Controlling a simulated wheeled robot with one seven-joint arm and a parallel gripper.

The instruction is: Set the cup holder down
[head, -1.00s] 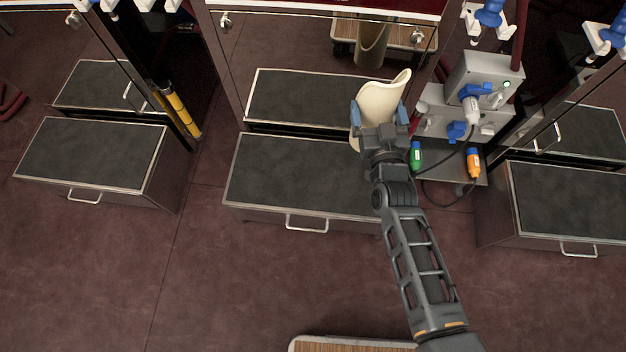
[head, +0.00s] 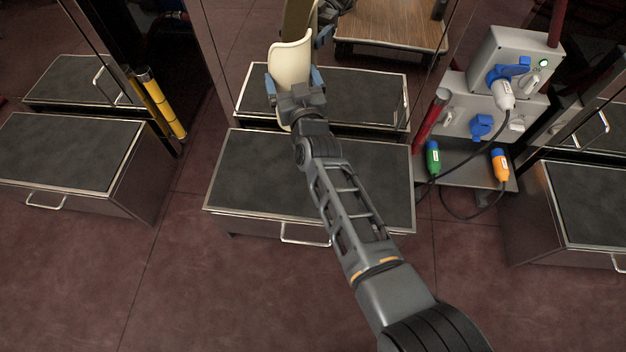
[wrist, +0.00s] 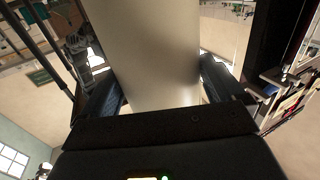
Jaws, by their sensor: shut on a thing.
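The cup holder (head: 290,65) is a cream, curved, open-topped piece held upright in the head view. My gripper (head: 296,84) is shut on it, with a blue fingertip on each side. It is in front of the mirror-like panel, over the far part of the middle dark-topped step (head: 245,185). I cannot tell whether its base touches anything.
A similar dark-topped step (head: 65,150) stands at left, another (head: 590,205) at right. A grey socket box (head: 505,75) with blue plugs and cables is right of the middle step. A yellow-banded post (head: 160,105) stands at left.

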